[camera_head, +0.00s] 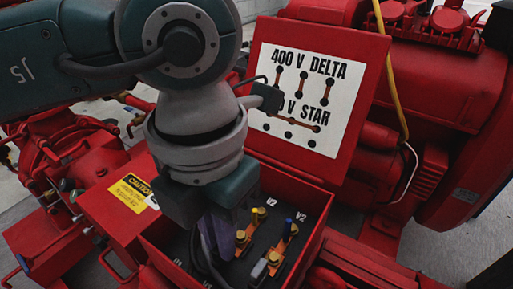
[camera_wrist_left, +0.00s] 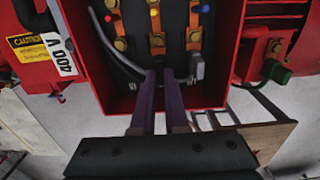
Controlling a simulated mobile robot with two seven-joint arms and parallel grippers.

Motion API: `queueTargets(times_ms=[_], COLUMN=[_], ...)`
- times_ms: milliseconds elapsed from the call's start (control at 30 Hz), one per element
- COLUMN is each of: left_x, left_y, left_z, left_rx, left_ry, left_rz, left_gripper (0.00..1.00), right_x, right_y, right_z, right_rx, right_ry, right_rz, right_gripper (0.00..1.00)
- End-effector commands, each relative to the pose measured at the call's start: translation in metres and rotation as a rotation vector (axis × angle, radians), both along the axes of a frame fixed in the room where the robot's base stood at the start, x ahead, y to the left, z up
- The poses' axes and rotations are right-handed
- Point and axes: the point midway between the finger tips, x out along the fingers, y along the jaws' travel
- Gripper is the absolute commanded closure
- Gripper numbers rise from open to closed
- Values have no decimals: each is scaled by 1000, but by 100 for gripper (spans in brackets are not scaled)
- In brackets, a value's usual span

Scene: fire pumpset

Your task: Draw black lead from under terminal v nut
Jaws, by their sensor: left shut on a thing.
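The red terminal box (camera_head: 322,245) is open, with brass terminals and metal links on a black board. In the left wrist view the middle column has a brass nut (camera_wrist_left: 158,41), with a yellow tip above it. My left gripper (camera_head: 222,238) reaches into the box; its purple fingers also show in the left wrist view (camera_wrist_left: 159,88). They are shut on a dark lead (camera_wrist_left: 134,71) just below the middle column. The held part is mostly hidden, and I cannot tell whether its end is under the nut. A grey lug (camera_wrist_left: 197,68) lies right of the fingers. My right gripper is not in view.
The raised lid (camera_head: 373,110) stands behind the box with a delta and star diagram (camera_head: 307,85). A yellow cable (camera_head: 390,70) hangs right of it. Red pump machinery crowds both sides. The box's near wall (camera_wrist_left: 205,101) passes close to the fingers.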

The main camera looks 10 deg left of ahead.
Motion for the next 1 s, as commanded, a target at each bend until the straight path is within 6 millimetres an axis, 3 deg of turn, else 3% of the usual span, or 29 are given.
queueTargets(times_ms=[633,1000], left_x=[-21,-21], left_y=[8,8], left_z=[2,2], left_rx=[1,0], left_ry=[2,0], left_rz=[0,0], left_gripper=[100,100], right_x=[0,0], right_y=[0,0], right_z=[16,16], right_rx=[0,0], right_ry=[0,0], right_rz=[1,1], right_gripper=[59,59])
